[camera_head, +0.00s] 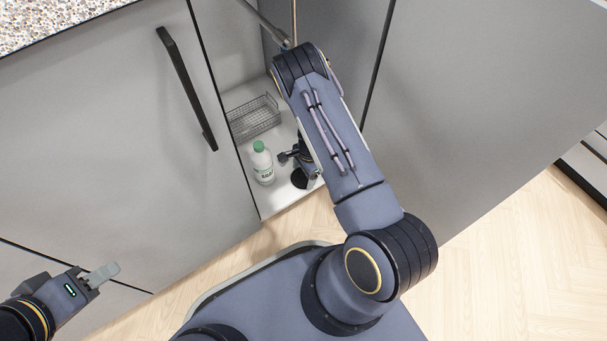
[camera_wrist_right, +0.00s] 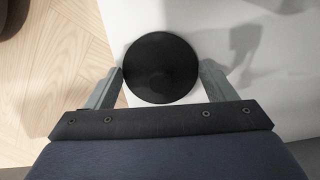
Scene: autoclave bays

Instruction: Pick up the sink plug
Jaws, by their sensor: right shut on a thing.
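The sink plug (camera_wrist_right: 160,68) is a round black disc. In the right wrist view it sits between the two grey fingers of my right gripper (camera_wrist_right: 160,84), which are shut on its sides. In the head view the plug (camera_head: 299,179) shows as a dark disc at the front of the open cupboard's white floor, partly hidden by my right arm. Whether it is raised off that floor I cannot tell. My left gripper (camera_head: 102,275) is at the lower left, away from the plug, and its finger gap cannot be made out.
A white bottle with a green cap (camera_head: 263,164) stands just left of the plug. A wire basket (camera_head: 254,118) is behind it in the cupboard. A grey cabinet door with a black handle (camera_head: 187,88) is to the left. Wooden floor (camera_head: 500,255) lies open at right.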

